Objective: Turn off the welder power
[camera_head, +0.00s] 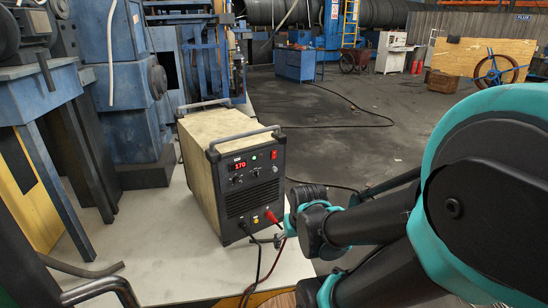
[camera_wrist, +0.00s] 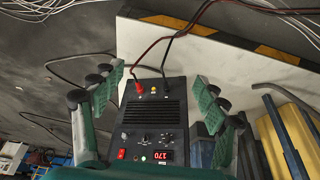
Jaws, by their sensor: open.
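The welder (camera_head: 239,183) is a beige and black box standing upright on a pale platform. Its red display is lit and reads 170. A red switch (camera_head: 274,154) is at the upper right of its front panel. In the wrist view the welder front (camera_wrist: 155,118) appears upside down, with the red switch (camera_wrist: 122,154) at lower left beside knobs and the lit display (camera_wrist: 162,155). My gripper (camera_wrist: 158,78) is open and empty, its green fingers spread either side of the panel in that view. In the head view my gripper (camera_head: 288,222) is right of the welder's lower front, partly hidden by my arm.
Red and black cables (camera_head: 262,255) run from the welder's lower front down over the pale platform (camera_head: 165,262). Blue machinery (camera_head: 125,80) stands close on the left. Dark open floor (camera_head: 340,130) lies behind and to the right. Bent pipes lie at the lower left.

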